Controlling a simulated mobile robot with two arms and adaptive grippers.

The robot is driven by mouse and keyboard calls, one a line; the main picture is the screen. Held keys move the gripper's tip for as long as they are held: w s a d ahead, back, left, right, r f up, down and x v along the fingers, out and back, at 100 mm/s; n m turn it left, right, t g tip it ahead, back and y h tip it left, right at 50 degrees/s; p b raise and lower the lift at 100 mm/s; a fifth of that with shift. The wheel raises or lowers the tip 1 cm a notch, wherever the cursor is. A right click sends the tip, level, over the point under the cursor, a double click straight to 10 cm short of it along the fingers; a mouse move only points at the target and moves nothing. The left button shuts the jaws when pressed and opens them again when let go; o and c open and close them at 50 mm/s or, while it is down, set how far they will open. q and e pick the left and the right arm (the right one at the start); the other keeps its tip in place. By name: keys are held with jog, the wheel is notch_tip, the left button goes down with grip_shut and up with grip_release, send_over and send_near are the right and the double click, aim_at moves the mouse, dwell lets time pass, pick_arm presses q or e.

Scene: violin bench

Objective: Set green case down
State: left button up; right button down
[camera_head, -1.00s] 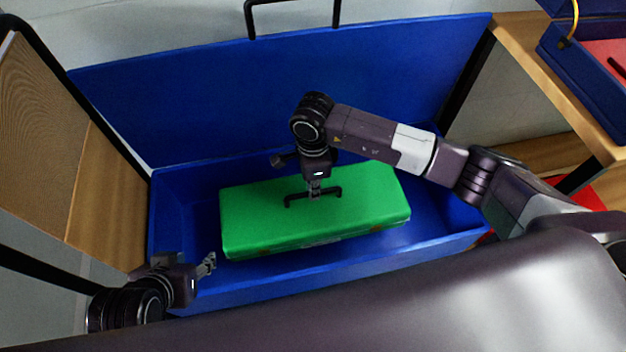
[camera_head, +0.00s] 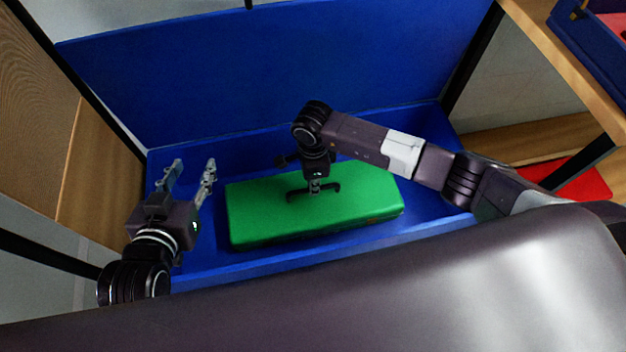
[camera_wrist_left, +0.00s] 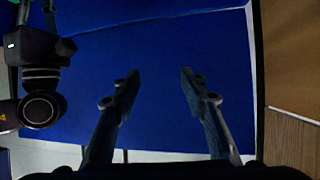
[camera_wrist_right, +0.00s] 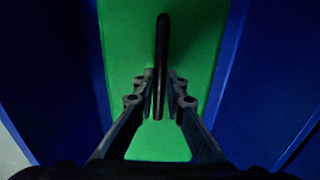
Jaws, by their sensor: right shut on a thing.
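The green case (camera_head: 270,222) is a long box with a black handle (camera_head: 335,187) on its top face. It lies inside the open blue chest (camera_head: 200,273); I cannot tell whether its underside touches the chest floor. My right gripper (camera_head: 314,191) is above the case and shut on its handle. In the right wrist view the handle (camera_wrist_right: 163,50) runs between the two fingers, with the green case (camera_wrist_right: 200,40) below. My left gripper (camera_head: 190,170) is open and empty at the left end of the chest, left of the case. Its spread fingers (camera_wrist_left: 158,90) show in the left wrist view.
The chest's blue lid (camera_head: 260,70) stands open behind. A wooden bench (camera_head: 560,60) at the right carries a dark blue case (camera_head: 600,45) with a red lining. A red item (camera_head: 575,180) lies below it. A wooden panel (camera_head: 90,180) borders the chest's left.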

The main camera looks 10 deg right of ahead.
pick_arm(q)
jog(key=shift+w+d+r+t, duration=0.15)
jog(key=shift+w+r+t, duration=0.15)
jog(key=shift+r, duration=0.25)
pick_arm(e)
jog(key=shift+w+a+f, duration=0.1)
jog(key=shift+w+f, duration=0.05)
jog(key=shift+f, duration=0.05)
pick_arm(q)
jog(key=shift+w+r, duration=0.1)
jog(key=shift+r, duration=0.15)
pick_arm(e)
jog(key=shift+f, duration=0.1)
jog(key=c, duration=2.4)
grip_release()
jog(key=shift+f, duration=0.1)
pick_arm(q)
jog(key=shift+d, duration=0.1)
pick_arm(e)
jog(key=o, duration=0.4)
pick_arm(q)
jog(key=shift+r, duration=0.1)
